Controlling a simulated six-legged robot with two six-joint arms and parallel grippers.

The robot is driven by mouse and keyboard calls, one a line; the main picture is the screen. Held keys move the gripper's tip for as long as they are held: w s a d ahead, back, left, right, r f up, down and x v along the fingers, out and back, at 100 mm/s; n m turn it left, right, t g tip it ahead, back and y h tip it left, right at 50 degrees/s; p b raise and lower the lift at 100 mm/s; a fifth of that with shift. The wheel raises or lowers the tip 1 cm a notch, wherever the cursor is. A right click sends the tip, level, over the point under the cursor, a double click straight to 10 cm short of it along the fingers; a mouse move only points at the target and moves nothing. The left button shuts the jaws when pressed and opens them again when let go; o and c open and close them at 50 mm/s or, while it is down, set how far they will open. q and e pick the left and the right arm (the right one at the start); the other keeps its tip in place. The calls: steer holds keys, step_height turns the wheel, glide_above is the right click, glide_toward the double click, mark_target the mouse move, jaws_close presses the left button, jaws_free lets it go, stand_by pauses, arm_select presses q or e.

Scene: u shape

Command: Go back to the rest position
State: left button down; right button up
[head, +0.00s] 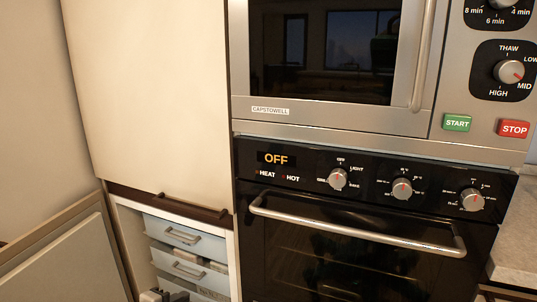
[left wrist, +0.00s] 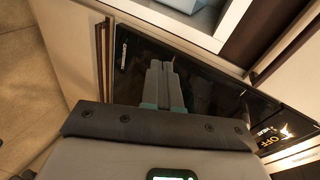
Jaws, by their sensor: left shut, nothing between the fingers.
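My left gripper (head: 165,296) shows only as a small part at the bottom edge of the head view, in front of the open drawer cabinet. In the left wrist view my left gripper (left wrist: 164,72) is shut, its two fingers together with nothing between them. A glossy black panel lies behind the fingers there. My right gripper cannot be made out in either view.
A microwave (head: 340,116) sits above a black oven (head: 340,225) whose display reads OFF; its door looks shut. Left of them are a tall cream cabinet panel (head: 150,90) and a cabinet with pale drawers (head: 180,234). A grey countertop (head: 517,235) is at right.

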arm_select(q)
steer(key=s+d+f+n+g+p, duration=0.1)
steer(key=s+d+n+g+p, duration=0.2)
steer(key=s+d+n+p, duration=0.4)
steer(key=s+d+f+n+g+p, duration=0.2)
steer(key=s+d+n+g+p, duration=0.15)
steer(key=s+p, duration=0.6)
steer(key=s+f+n+g+y, duration=0.1)
steer(key=s+n+g, duration=0.1)
steer(key=s+n, duration=0.5)
steer(key=s+f+n+g+y, duration=0.1)
steer(key=s+f+n+g, duration=0.1)
steer(key=s+n, duration=0.5)
steer(key=shift+s+f+g, duration=0.3)
steer(key=shift+s+g, duration=0.15)
steer(key=shift+s, duration=0.75)
arm_select(e)
step_height(320, 180, up, 18)
steer(key=shift+w, duration=0.15)
steer(key=c, duration=0.8)
steer(key=shift+a, duration=0.1)
